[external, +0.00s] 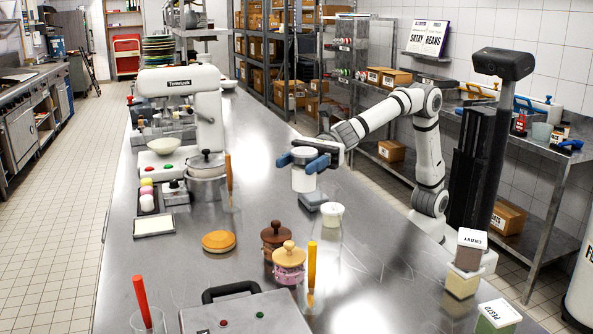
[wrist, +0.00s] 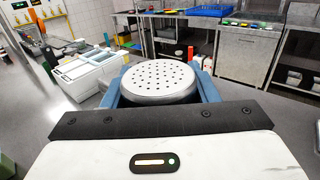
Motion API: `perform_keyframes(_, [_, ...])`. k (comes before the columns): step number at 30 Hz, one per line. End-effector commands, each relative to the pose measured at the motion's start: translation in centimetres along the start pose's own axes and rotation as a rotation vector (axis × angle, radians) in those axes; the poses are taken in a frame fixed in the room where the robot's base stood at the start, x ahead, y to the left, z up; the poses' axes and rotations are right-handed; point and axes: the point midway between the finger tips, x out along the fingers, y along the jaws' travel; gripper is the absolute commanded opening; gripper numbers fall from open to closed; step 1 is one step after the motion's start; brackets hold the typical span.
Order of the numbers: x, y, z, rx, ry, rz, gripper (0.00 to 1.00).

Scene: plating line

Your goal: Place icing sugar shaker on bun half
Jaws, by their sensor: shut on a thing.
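The icing sugar shaker (external: 303,182) is a white cylinder with a grey top. My gripper (external: 303,162) has blue fingers shut around its upper part and holds it upright, seemingly above the counter. In the wrist view the shaker's round perforated lid (wrist: 158,80) sits between the blue fingers. The bun half (external: 218,242) is an orange-brown disc, flat on the steel counter in the external view, to the left of and nearer the camera than the shaker. Nothing lies on it. I cannot make out the bun half in the wrist view.
Bare counter lies between bun and shaker.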

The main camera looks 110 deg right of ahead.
Motion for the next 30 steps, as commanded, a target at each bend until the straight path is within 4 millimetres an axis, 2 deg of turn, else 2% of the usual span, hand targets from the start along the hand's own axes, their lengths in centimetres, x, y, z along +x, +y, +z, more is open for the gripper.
perform_keyframes(1, [1.0,-2.6,-0.4,0.002,0.004,-0.026,0.26])
perform_keyframes(6, [3.3,-11.0,-2.5,0.001,0.003,-0.099,0.26])
perform_keyframes(9, [4.0,-15.5,-3.9,0.001,0.003,-0.139,0.26])
perform_keyframes(13, [4.2,-19.8,-5.4,0.000,0.001,-0.175,0.26])
perform_keyframes(15, [4.3,-21.4,-6.0,0.000,0.001,-0.188,0.26])
perform_keyframes(19, [4.2,-23.0,-7.0,-0.001,0.000,-0.200,0.26])
perform_keyframes(24, [4.2,-23.3,-10.0,0.000,0.002,-0.203,0.26])
perform_keyframes(30, [4.2,-23.2,-12.0,-0.001,0.000,-0.203,0.26])
